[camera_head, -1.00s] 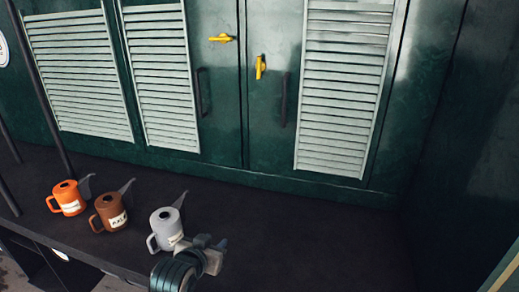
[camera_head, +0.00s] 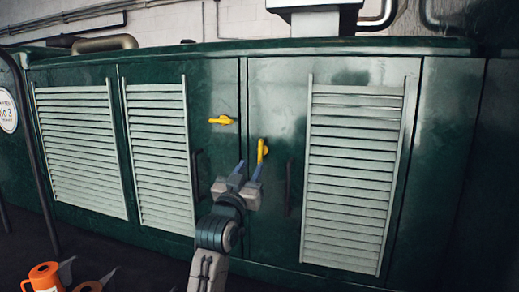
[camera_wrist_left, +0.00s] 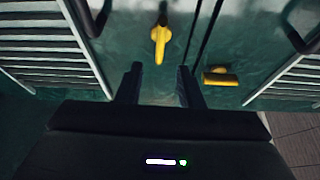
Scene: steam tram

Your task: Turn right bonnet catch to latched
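The right bonnet catch (camera_head: 262,151) is a yellow handle standing upright on the right green bonnet door. In the left wrist view the catch (camera_wrist_left: 159,42) lies ahead of the fingertips, across the gap between them, with no visible contact. My left gripper (camera_head: 248,169) is open and empty, just below and left of the catch in the head view; its two fingers (camera_wrist_left: 160,70) are apart in the wrist view. A second yellow catch (camera_head: 221,120) lies level on the left door, and it shows at right in the wrist view (camera_wrist_left: 220,77). My right gripper is not in view.
Dark door handles (camera_head: 288,188) and (camera_head: 195,174) flank the door seam. Louvred panels (camera_head: 350,180) stand on either side. An orange can (camera_head: 44,277) and a brown can (camera_head: 90,286) show at the lower left. The bonnet top edge (camera_head: 250,48) runs above.

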